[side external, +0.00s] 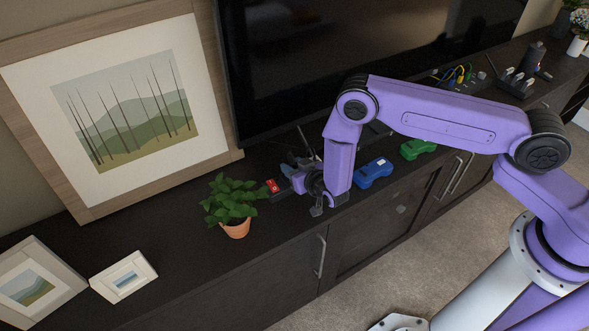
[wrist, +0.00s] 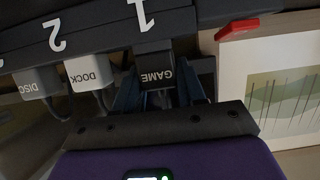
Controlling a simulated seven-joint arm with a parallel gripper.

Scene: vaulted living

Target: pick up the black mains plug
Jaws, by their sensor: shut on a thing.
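The black mains plug (wrist: 154,70), labelled GAME, shows in the middle of the wrist view, at the numeral 1 on a dark power strip (wrist: 100,27). My gripper (wrist: 158,92) is shut on this plug, with a finger on each side of it. I cannot tell whether the plug's pins are in the socket. In the side view, my gripper (side external: 304,180) is low over the dark cabinet, right of the potted plant, and its own parts hide the plug.
White plugs marked DOCK (wrist: 88,72) and DISC (wrist: 38,84) sit beside the black one. A red switch (wrist: 237,29) is at the strip's end. A potted plant (side external: 235,205) stands close left; blue (side external: 373,173) and green (side external: 417,149) objects lie right. A television (side external: 340,55) stands behind.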

